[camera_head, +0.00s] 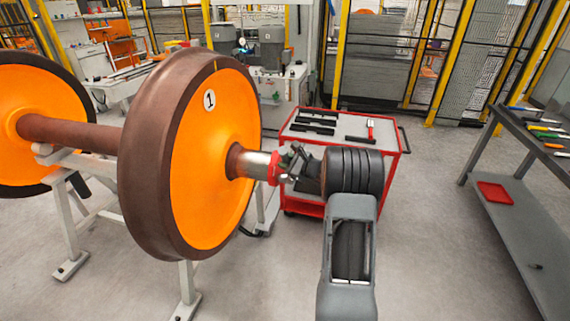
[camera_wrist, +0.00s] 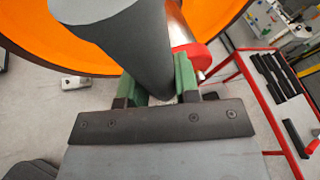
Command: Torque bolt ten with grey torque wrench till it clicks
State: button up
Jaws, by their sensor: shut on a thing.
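My gripper (camera_head: 293,164) is at the axle end of the orange wheelset (camera_head: 225,190), beside the red ring (camera_head: 276,168) on the bright metal journal. In the wrist view its green-padded fingers (camera_wrist: 158,88) are shut on a thick dark grey tool body, which looks like the grey torque wrench (camera_wrist: 135,45). The wrench extends up and away from the fingers, in front of the orange wheel face. The red ring also shows in the wrist view (camera_wrist: 200,56), just right of the wrench. Bolt ten and the wrench's working end are hidden, so I cannot tell whether they touch.
A red tool cart (camera_head: 397,150) stands behind my arm, with black tools (camera_head: 313,122) and a red-handled tool (camera_head: 370,130) on top. A workbench (camera_head: 530,140) with hand tools and a red tray (camera_head: 495,193) below is at right. A grey stand (camera_head: 72,235) supports the wheelset.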

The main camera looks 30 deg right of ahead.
jog(key=shift+w+d+r, duration=0.4)
jog(key=shift+w+d+r+m+g, duration=0.3)
jog(key=shift+w+d+m+g, duration=0.15)
jog(key=shift+m, duration=0.15)
jog(key=w+d, duration=0.1)
jog(key=w+d+r+m+g, duration=0.1)
jog(key=shift+w+d+m, duration=0.3)
